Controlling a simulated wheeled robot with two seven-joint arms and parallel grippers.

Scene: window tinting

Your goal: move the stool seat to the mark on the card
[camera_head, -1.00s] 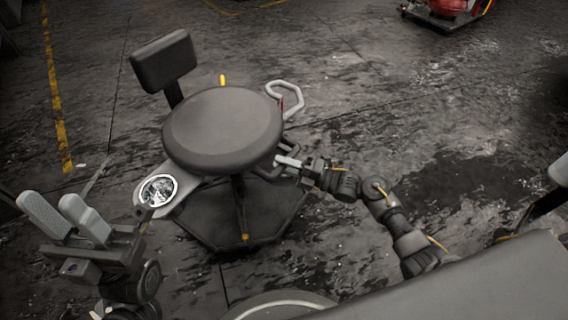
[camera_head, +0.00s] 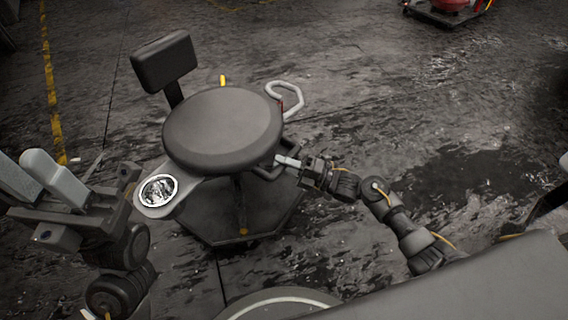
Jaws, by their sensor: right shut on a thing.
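The stool seat (camera_head: 222,130) is a round dark grey cushion in the middle of the view. It stands over a dark base (camera_head: 215,222). My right gripper (camera_head: 284,160) is shut on a grey handle-like part under the seat's right edge; the jaws are small and partly hidden there. My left gripper (camera_head: 20,166) is open and empty at the left edge, apart from the stool, its two pads spaced apart. A round silver-rimmed disc (camera_head: 158,190) sits on a pale plate at the seat's lower left. I cannot make out a card with a mark.
A dark backrest (camera_head: 164,62) rises behind the seat. A yellow tab (camera_head: 222,81) stands at its far edge, and a pale loop handle (camera_head: 287,98) sticks out right. A cart with a red load (camera_head: 448,8) is at the top right. The floor around is mostly clear.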

